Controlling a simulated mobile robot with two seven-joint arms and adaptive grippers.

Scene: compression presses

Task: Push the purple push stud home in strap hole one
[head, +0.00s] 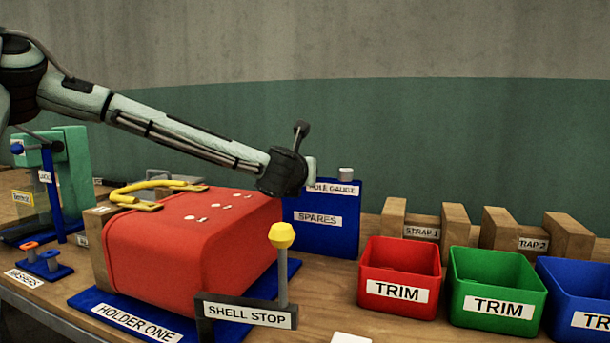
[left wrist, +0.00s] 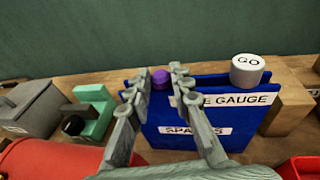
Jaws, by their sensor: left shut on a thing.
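My left gripper (left wrist: 160,76) is shut on the purple push stud (left wrist: 161,79), which shows between its fingertips in the left wrist view. In the head view this gripper (head: 309,171) is above and beside the blue spares holder (head: 343,222), just right of the red case; the stud cannot be made out there. The block stand labelled STRAP 1 (head: 422,225) is at the back right; no strap hole can be made out. My right gripper is not in view.
The red case (head: 190,245) with a yellow handle lies on the blue HOLDER ONE base (head: 95,303). A yellow-topped post (head: 282,265) stands by the SHELL STOP plate (head: 247,314). A red TRIM bin (head: 400,280), a green one (head: 495,292) and a blue one (head: 575,300) line the right.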

